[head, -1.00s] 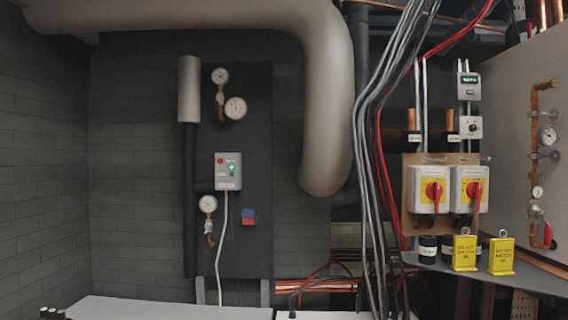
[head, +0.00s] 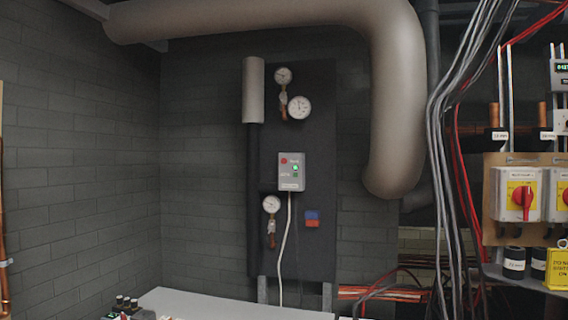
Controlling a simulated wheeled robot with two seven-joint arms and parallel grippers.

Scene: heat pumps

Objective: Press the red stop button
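The red stop button (head: 284,161) is a small red disc at the upper left of a grey control box (head: 291,172). A lit green button or lamp (head: 295,168) sits to its right on the same box. The box is mounted on a dark upright panel on the back wall, with a pale cable hanging from its underside. Neither of my grippers shows in the head view.
A pale flat surface (head: 230,306) lies below the panel, with small dark-capped items (head: 126,303) at its left end. Gauges (head: 299,108) surround the box. A thick grey pipe (head: 398,110), hanging cables (head: 456,170) and red-handled switches (head: 522,197) are to the right.

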